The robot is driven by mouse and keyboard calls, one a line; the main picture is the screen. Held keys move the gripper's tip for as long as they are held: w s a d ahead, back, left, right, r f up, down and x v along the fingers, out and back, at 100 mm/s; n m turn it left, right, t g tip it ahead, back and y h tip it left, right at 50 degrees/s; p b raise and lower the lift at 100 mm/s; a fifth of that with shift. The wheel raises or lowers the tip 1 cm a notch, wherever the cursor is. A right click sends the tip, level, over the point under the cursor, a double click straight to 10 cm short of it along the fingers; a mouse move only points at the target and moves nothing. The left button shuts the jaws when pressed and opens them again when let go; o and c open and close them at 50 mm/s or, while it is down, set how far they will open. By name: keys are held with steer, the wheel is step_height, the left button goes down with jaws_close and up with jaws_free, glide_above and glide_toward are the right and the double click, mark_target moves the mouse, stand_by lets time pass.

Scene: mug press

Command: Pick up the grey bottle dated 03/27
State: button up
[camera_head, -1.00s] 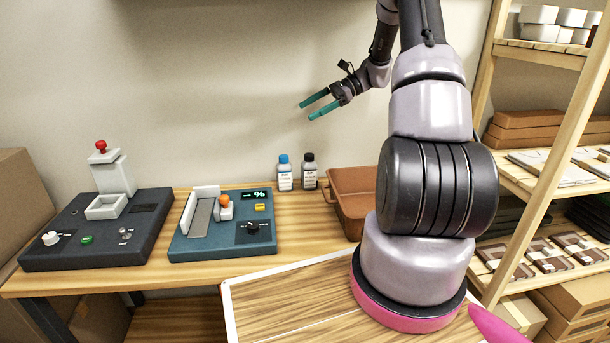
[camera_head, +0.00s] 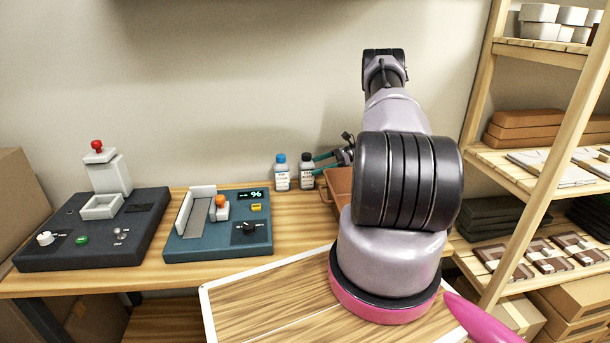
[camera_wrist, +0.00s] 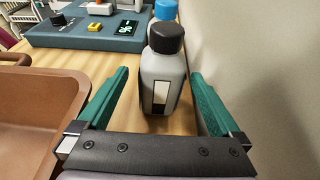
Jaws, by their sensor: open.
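Two grey bottles stand upright side by side at the back of the wooden table. One has a black cap (camera_head: 306,173) and the other a blue cap (camera_head: 282,174). The dates on their labels are too small to read. My gripper (camera_head: 325,168) is open, with its green fingers pointing left at the black-capped bottle. In the wrist view the black-capped bottle (camera_wrist: 164,82) stands between the fingertips of my gripper (camera_wrist: 158,85), with a gap on each side. The blue-capped bottle (camera_wrist: 164,12) is behind it and mostly hidden.
A brown tray (camera_wrist: 38,100) lies beside my gripper, partly hidden by my arm in the head view. A teal device with a display (camera_head: 218,240) and a dark press (camera_head: 95,240) stand to the left. The wall (camera_wrist: 255,80) is close on the gripper's other side.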

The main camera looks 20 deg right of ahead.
steer(key=shift+x, duration=3.5)
steer(key=shift+w+r, duration=0.2)
steer(key=shift+r, duration=0.05)
jaws_close()
